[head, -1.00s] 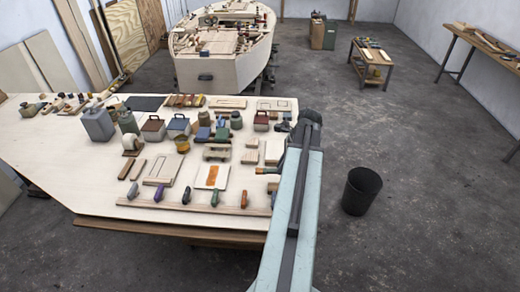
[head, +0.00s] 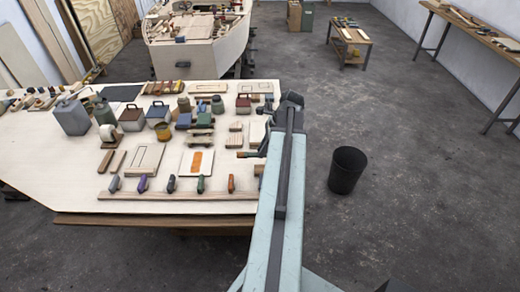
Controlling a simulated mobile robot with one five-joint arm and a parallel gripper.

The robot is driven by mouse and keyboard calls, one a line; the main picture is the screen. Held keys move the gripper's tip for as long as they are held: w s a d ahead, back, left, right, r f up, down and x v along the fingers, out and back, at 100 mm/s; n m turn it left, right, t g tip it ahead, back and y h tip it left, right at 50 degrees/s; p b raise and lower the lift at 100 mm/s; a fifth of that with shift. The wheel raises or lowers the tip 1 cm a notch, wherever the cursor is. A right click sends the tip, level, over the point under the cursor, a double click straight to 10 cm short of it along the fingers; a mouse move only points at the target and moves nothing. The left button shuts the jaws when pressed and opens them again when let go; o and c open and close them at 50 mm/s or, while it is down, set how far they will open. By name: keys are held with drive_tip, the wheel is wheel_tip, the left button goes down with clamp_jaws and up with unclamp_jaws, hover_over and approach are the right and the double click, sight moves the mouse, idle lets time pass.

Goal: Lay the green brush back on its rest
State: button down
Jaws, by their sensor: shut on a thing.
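My gripper (head: 248,154) is at the end of my arm, over the right part of the pale bench. It is small and dark at this distance, and the jaws look shut. What it holds is too small to make out, so I cannot tell if it is a brush. A long wooden rail (head: 157,195) lies along the bench's near edge. Several coloured handles stand along it, including a green one (head: 201,184), a purple one (head: 142,183) and an orange one (head: 231,183). My arm hides the rail's right end.
The bench (head: 62,172) is crowded with cans, jars, blocks and a white tape roll (head: 108,132). A flat panel with an orange patch (head: 197,162) lies behind the rail. A black bin (head: 347,170) stands on open floor to the right. A boat hull (head: 200,50) stands behind.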

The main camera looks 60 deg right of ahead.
drive_tip(key=shift+s+d+f+b, duration=0.3)
drive_tip(key=shift+s+f+b, duration=0.1)
drive_tip(key=shift+f+b, duration=0.3)
drive_tip(key=shift+s+d+f+b, duration=0.25)
drive_tip(key=shift+s+f+b, duration=0.1)
drive_tip(key=shift+f+b, duration=0.3)
drive_tip(key=shift+s+d+f+b, duration=0.35)
drive_tip(key=shift+f+b, duration=0.2)
drive_tip(key=shift+f, duration=0.25)
drive_tip(key=shift+s+d+f+b, duration=0.15)
drive_tip(key=shift+s+f+b, duration=0.15)
drive_tip(key=shift+f+b, duration=0.35)
drive_tip(key=shift+s+d+f+b, duration=0.15)
drive_tip(key=shift+s+f+b, duration=0.1)
drive_tip(key=shift+f+b, duration=0.35)
drive_tip(key=shift+s+d+f+b, duration=0.15)
drive_tip(key=shift+s+f+b, duration=0.15)
drive_tip(key=shift+f+b, duration=0.35)
drive_tip(key=shift+r, duration=0.25)
drive_tip(key=shift+f, duration=0.15)
drive_tip(key=c, duration=1.2)
unclamp_jaws()
drive_tip(key=shift+c, duration=0.2)
